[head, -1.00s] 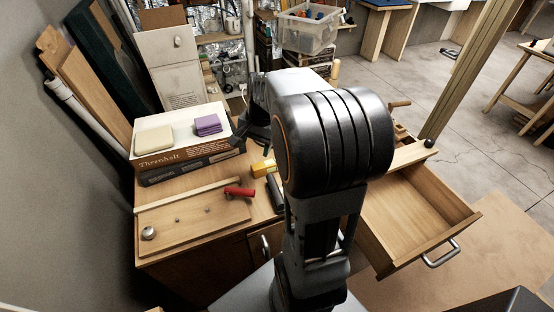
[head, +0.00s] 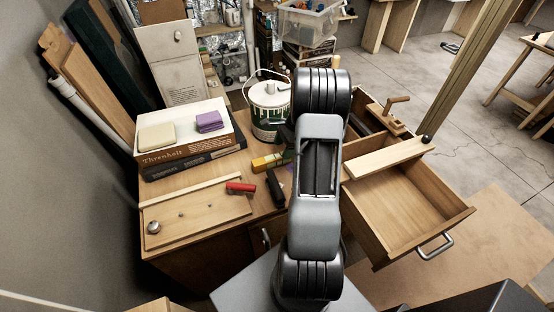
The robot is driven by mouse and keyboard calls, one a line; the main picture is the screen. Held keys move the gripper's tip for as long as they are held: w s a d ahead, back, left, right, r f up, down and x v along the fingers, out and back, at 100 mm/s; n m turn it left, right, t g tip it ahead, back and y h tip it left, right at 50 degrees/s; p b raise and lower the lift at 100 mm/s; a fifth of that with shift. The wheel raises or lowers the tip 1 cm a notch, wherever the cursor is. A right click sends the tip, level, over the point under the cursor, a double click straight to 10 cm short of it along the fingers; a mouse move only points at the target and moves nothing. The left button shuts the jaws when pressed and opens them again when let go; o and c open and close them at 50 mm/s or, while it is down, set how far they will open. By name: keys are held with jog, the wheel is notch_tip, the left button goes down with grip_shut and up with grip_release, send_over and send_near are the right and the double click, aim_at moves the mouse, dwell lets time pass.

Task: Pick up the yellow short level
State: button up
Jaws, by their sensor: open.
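The yellow short level (head: 266,162) lies on the wooden cabinet top in the head view, left of my arm. Its right end is close to the dark parts of my gripper (head: 285,142). My gripper shows only in part beside the arm, above and behind the level's right end, and is open. I cannot tell whether its fingers touch the level. The arm hides the rest of the gripper and part of the cabinet top.
A black tool (head: 275,188) and a red tool (head: 240,187) lie near the level. A paint can (head: 268,108) stands behind it. An open drawer (head: 408,205) juts out at right.

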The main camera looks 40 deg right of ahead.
aim_at(278, 155)
jog(key=shift+p+x, duration=0.7)
jog(key=shift+x, duration=2.3)
jog(key=shift+w+d, duration=0.1)
jog(key=shift+w, duration=0.05)
jog(key=c, duration=1.2)
jog(key=shift+r+b, duration=0.3)
jog(key=shift+r, duration=0.2)
jog(key=s+d+r+b, duration=0.1)
jog(key=s+d+r, duration=0.2)
jog(key=r, duration=0.1)
jog(key=s+d+r+b, duration=0.1)
jog(key=s+d+r, duration=0.2)
jog(key=d+r, duration=0.1)
jog(key=s+d+r+b, duration=0.1)
jog(key=s+d+r, duration=0.2)
jog(key=r, duration=0.1)
jog(key=shift+s+d, duration=0.1)
jog(key=shift+d, duration=0.15)
